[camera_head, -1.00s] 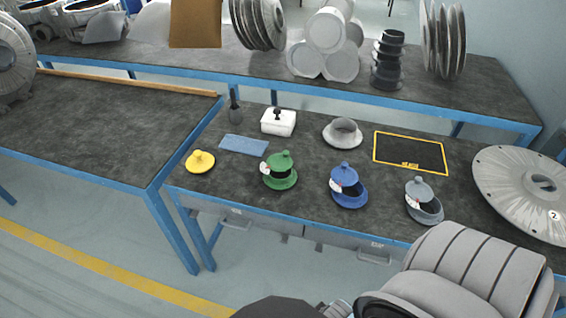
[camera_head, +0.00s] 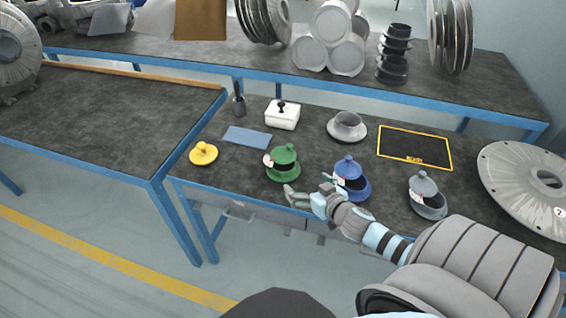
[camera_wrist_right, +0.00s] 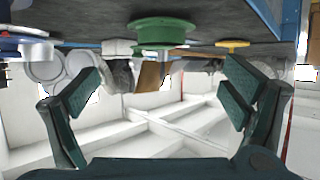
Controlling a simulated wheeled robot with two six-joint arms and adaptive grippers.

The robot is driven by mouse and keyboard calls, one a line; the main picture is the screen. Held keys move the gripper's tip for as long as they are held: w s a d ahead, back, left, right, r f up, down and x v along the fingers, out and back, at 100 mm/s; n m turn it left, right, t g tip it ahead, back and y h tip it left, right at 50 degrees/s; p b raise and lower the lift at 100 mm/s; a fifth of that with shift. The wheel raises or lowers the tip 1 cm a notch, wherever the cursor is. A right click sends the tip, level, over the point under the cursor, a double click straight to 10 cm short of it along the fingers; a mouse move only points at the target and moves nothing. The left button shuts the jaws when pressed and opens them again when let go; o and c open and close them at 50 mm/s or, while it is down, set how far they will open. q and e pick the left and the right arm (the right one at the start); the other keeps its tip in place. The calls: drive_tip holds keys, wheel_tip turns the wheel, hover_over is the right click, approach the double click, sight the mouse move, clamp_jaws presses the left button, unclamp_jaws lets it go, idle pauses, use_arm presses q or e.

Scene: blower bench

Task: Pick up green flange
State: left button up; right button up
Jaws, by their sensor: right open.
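The green flange (camera_head: 284,157) stands on the front bench, with a small white tag on its left side. In the right wrist view the green flange (camera_wrist_right: 163,32) is at the top centre, between and beyond the two fingers. My right gripper (camera_head: 308,188) is at the front edge of the bench, just in front and to the right of the green flange and left of the blue flange. Its fingers are spread and empty in the right wrist view (camera_wrist_right: 160,85), apart from the flange. My left gripper is not in view.
A blue flange (camera_head: 347,167) is close to my right gripper, partly behind it. A grey flange (camera_head: 423,187) stands further right. A yellow lid (camera_head: 203,153), a blue plate (camera_head: 247,138), a white box (camera_head: 282,116) and a yellow-framed mat (camera_head: 414,147) share the bench.

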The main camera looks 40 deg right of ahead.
drive_tip(key=b, duration=0.5)
approach(286, 166)
drive_tip(key=w, duration=0.6)
drive_tip(key=shift+w+a+f, duration=0.1)
drive_tip(key=shift+w+f, duration=0.1)
drive_tip(key=shift+f, duration=0.1)
drive_tip(key=shift+w, duration=0.15)
drive_tip(key=shift+r, duration=0.15)
drive_tip(key=c, duration=1.5)
